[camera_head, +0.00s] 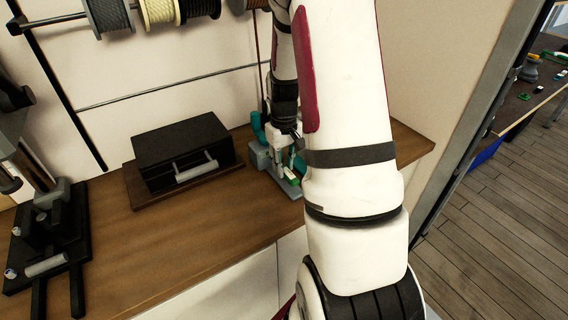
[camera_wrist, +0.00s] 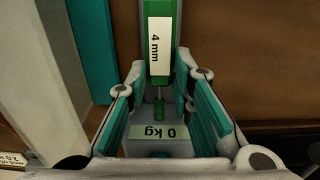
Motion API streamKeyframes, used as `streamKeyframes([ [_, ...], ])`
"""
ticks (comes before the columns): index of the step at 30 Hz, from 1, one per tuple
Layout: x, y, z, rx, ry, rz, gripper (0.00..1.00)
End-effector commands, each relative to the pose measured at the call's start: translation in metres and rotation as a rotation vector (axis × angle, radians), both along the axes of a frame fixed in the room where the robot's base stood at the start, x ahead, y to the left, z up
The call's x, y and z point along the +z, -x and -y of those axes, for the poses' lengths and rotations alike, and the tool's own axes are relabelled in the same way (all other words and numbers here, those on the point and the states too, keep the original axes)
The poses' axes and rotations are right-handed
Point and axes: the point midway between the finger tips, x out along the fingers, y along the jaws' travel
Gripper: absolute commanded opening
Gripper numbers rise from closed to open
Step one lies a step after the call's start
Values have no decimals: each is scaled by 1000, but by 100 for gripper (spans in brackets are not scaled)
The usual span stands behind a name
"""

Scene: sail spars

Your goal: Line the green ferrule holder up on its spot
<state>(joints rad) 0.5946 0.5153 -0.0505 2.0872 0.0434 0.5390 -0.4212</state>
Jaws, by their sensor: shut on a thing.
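The green ferrule holder (camera_wrist: 172,12) carries a white "4 mm" label and shows at the top middle of the wrist view. My gripper (camera_wrist: 158,75), with teal pads on both fingers, is closed around it. A narrow green end on a thin stem points down from it, above a grey surface with a "0 kg" label (camera_wrist: 160,132). In the head view a small bit of green (camera_head: 292,181) shows low beside my arm, at the grey and teal fixture (camera_head: 262,157). My arm hides much of that place. I cannot tell the holder's exact spot or whether it touches the surface.
A teal post (camera_wrist: 92,45) and a grey block stand close on the left in the wrist view. In the head view a black box (camera_head: 183,143) with a grey handle and a black clamp stand (camera_head: 62,235) occupy the wooden bench (camera_head: 165,255). The bench's front middle is clear.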

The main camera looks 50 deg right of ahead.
Motion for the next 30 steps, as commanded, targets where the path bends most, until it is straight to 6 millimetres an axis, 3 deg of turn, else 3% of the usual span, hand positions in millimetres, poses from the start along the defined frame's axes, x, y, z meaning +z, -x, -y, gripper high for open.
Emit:
streamKeyframes([
  [30, -9, 0, 0, 0, -1, -1, 0],
])
